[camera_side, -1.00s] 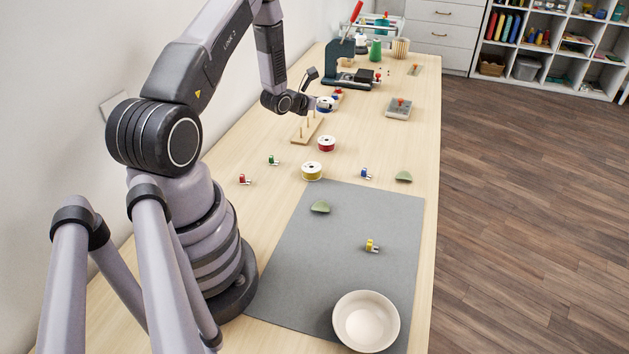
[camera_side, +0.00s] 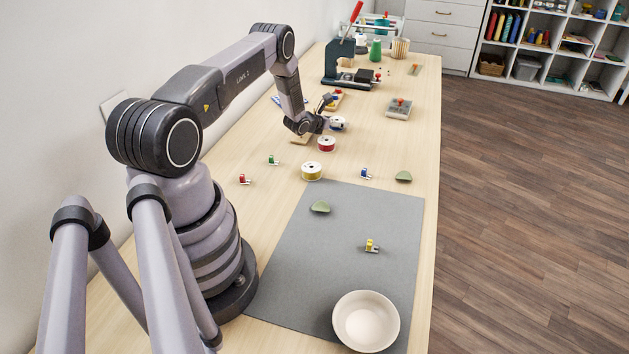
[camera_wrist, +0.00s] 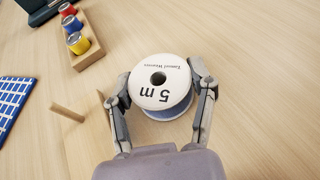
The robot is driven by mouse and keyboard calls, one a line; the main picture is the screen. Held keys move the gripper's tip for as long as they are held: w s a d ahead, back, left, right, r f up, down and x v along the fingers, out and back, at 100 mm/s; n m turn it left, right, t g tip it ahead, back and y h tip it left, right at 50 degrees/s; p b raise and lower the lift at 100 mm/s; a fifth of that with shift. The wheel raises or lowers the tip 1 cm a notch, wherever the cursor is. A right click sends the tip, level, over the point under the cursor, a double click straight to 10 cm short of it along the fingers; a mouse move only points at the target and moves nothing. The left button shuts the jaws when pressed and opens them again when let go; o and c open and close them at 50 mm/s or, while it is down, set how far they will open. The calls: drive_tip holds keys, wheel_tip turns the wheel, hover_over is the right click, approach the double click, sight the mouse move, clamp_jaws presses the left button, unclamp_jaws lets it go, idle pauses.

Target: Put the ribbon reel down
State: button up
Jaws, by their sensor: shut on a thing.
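My gripper (camera_wrist: 158,88) is shut on a ribbon reel (camera_wrist: 158,75) with white flanges and blue ribbon, one finger on each side. The reel's top face reads "5 m". In the side view my gripper (camera_side: 326,122) holds the same reel (camera_side: 339,124) low over the bare table, right of the wooden peg stand (camera_side: 300,139). I cannot tell whether the reel touches the table. The stand is mostly hidden there; an upright peg (camera_wrist: 67,112) shows in the wrist view. A red reel (camera_side: 326,144) and a yellow reel (camera_side: 311,171) lie flat nearer the camera.
A wooden block with thread spools (camera_wrist: 77,38) and a blue grid mat (camera_wrist: 12,103) are left in the wrist view. A dark press (camera_side: 345,65) stands at the back. A grey mat (camera_side: 340,270) holds a bowl (camera_side: 366,322).

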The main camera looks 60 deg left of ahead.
drive_tip(key=shift+f, duration=0.1)
drive_tip(key=o, duration=1)
